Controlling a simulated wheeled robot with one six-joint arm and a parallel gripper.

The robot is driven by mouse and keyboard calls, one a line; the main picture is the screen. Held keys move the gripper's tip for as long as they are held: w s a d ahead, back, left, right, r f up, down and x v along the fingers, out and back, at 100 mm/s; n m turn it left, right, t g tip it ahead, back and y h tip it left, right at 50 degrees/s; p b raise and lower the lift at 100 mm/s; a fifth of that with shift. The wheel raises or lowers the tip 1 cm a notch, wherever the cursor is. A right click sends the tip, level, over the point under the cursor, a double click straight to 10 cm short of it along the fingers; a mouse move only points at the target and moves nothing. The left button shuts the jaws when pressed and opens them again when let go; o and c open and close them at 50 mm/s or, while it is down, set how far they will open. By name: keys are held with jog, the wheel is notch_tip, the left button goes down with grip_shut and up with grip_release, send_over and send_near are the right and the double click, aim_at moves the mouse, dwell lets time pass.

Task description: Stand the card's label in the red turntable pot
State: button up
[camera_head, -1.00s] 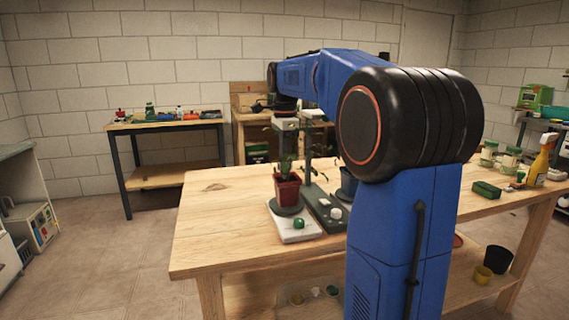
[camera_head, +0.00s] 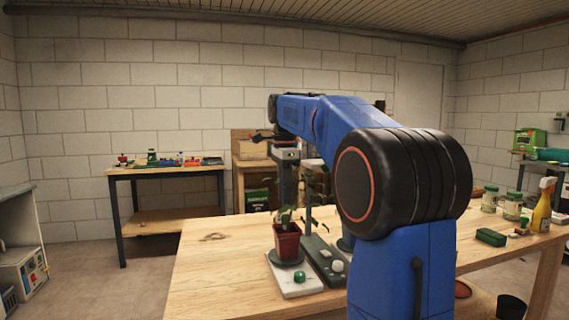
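The red pot (camera_head: 287,242) holds a small leafy seedling and stands upright on a dark round turntable plate on a white base (camera_head: 297,286) with a green knob. My gripper (camera_head: 287,196) hangs pointing down above the pot, close to the seedling's top in the picture. Its fingertips are small and merge with the leaves, so I cannot tell whether it is open, shut or holding a label. I cannot make out the card or its label. My own arm covers the middle right of the bench.
A dark grey panel (camera_head: 327,263) with a pale knob lies right of the white base. A green block (camera_head: 491,237), jars (camera_head: 512,206) and a yellow spray bottle (camera_head: 542,208) stand at the right.

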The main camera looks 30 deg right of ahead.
notch_tip(320, 180, up, 12)
jog(key=shift+f, duration=0.2)
jog(key=shift+s, duration=0.1)
dwell(0.7)
jog(key=s+a+f+n+t, duration=0.1)
jog(key=s+a+f+n, duration=0.4)
jog(key=s+f, duration=0.5)
jog(key=s+a+f+n+t, duration=0.2)
jog(key=s+a+f+n, duration=0.3)
jog(key=s+f+n, duration=0.4)
jog(key=s+a+f+n+t, duration=0.1)
jog(key=s+a+f+n, duration=0.4)
jog(key=s+f, duration=0.6)
notch_tip(320, 180, down, 7)
jog(key=shift+a+r+n+t, duration=0.1)
jog(key=shift+a+n+t, duration=0.3)
jog(key=shift+n, duration=0.7)
